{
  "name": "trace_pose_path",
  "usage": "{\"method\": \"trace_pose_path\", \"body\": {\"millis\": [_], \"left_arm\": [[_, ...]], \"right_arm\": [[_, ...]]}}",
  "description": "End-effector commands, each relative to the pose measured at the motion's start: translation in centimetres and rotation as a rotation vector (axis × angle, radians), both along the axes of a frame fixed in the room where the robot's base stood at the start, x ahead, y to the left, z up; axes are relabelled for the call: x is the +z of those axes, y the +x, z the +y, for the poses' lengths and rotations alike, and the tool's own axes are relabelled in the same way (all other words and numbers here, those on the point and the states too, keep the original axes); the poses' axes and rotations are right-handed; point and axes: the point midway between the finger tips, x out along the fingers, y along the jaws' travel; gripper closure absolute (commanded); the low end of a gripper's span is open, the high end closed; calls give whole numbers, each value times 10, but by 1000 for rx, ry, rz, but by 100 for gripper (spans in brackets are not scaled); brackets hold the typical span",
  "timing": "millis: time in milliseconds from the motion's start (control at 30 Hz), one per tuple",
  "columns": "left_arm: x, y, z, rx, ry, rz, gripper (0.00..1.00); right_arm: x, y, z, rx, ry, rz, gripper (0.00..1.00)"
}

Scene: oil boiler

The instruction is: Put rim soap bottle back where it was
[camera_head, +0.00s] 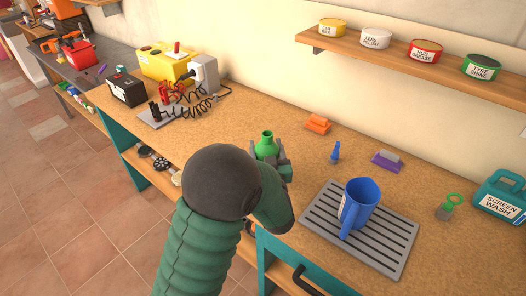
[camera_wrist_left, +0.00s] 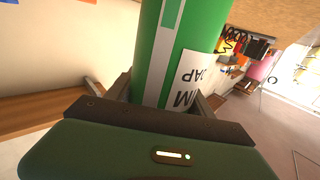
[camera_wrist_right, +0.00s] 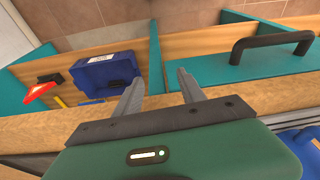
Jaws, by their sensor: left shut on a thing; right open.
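The green rim soap bottle (camera_head: 267,141) is upright over the middle of the workbench, its neck and shoulder showing above my gripper. My left gripper (camera_head: 270,161) is shut around it. In the left wrist view the bottle (camera_wrist_left: 160,40) fills the space between the fingers, with part of its white label (camera_wrist_left: 193,82) showing upside down. My own arm hides the bottle's lower part in the head view, so I cannot tell whether it touches the bench. My right gripper (camera_wrist_right: 160,92) is open and empty near the bench's front edge and shows only in its own wrist view.
A blue jug (camera_head: 359,203) stands on a grey slatted mat (camera_head: 392,242). A drawer handle (camera_wrist_right: 272,43) and a blue bin (camera_wrist_right: 105,74) are near my right gripper.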

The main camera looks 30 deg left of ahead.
Motion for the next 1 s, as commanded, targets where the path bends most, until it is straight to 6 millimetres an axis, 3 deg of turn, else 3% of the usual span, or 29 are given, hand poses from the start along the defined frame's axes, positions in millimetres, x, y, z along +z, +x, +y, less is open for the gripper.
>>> {"method": "trace_pose_path", "body": {"millis": [100,267,433,800,833,1000], "left_arm": [[-2,16,20,2,0,-1,91],[-4,31,35,2,2,-1,91],[-37,31,32,-1,2,2,91],[-43,31,33,-1,1,-2,91],[-42,31,33,-1,1,-1,36],[-42,31,33,-1,1,-1,17]], "right_arm": [[0,0,0,1,0,0,53],[-1,0,0,1,0,0,53],[-7,0,0,1,0,0,53],[-10,0,0,1,0,0,53],[-9,0,0,1,0,0,53],[-9,0,0,1,0,0,53]]}}
